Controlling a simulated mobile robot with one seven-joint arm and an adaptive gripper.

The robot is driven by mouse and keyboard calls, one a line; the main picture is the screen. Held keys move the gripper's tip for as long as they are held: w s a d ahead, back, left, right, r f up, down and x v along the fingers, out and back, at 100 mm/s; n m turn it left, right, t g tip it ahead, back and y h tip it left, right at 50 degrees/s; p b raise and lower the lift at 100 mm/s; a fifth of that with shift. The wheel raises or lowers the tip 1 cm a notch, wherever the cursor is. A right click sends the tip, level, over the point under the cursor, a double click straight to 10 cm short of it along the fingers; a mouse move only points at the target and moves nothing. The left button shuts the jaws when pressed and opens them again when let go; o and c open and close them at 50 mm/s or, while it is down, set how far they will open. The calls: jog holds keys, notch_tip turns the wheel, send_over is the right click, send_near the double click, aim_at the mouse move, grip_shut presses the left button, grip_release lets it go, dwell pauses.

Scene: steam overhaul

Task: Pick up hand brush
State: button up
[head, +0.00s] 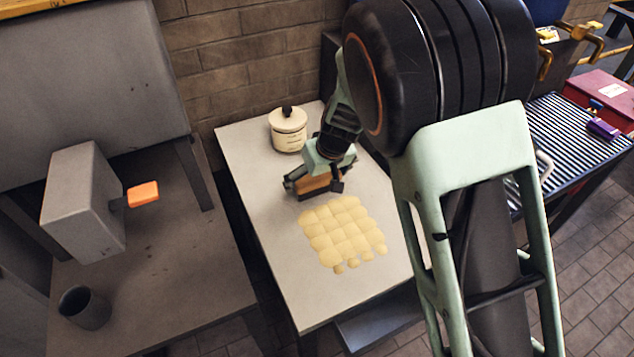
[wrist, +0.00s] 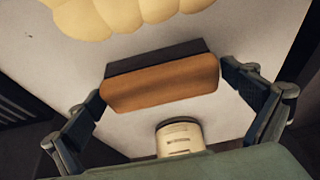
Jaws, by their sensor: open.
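The hand brush (head: 314,183) lies on the white table, with an orange-brown wooden back and dark bristles. In the wrist view the brush (wrist: 160,83) sits between the two fingers of my gripper (wrist: 172,90). The left finger is close to the brush's left end and the right finger is close to its right end. I cannot tell whether either finger touches it. In the head view my gripper (head: 313,186) is low over the table at the brush and partly hides it. The fingers are spread wide.
Yellow dough pieces (head: 342,232) lie in a grid just in front of the brush. A cream lidded jar (head: 288,130) stands behind it on the table (head: 315,306). A grey bench (head: 180,290) with a dark cup (head: 84,307) is at left. A striped surface (head: 575,140) is at right.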

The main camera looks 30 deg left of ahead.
jog(key=shift+c, duration=0.6)
jog(key=c, duration=0.9)
jog(key=shift+r, duration=0.1)
jog(key=shift+r, duration=0.65)
jog(key=s+r+p, duration=0.1)
jog(key=s+r, duration=0.2)
jog(key=s, duration=0.1)
jog(key=s+r+p, duration=0.1)
jog(key=s+r, duration=0.3)
jog(key=s, duration=0.1)
jog(key=s+d+r+p, duration=0.1)
jog(key=s+r, duration=0.3)
jog(key=s, duration=0.1)
jog(key=shift+r+p, duration=0.25)
jog(key=shift+p, duration=0.05)
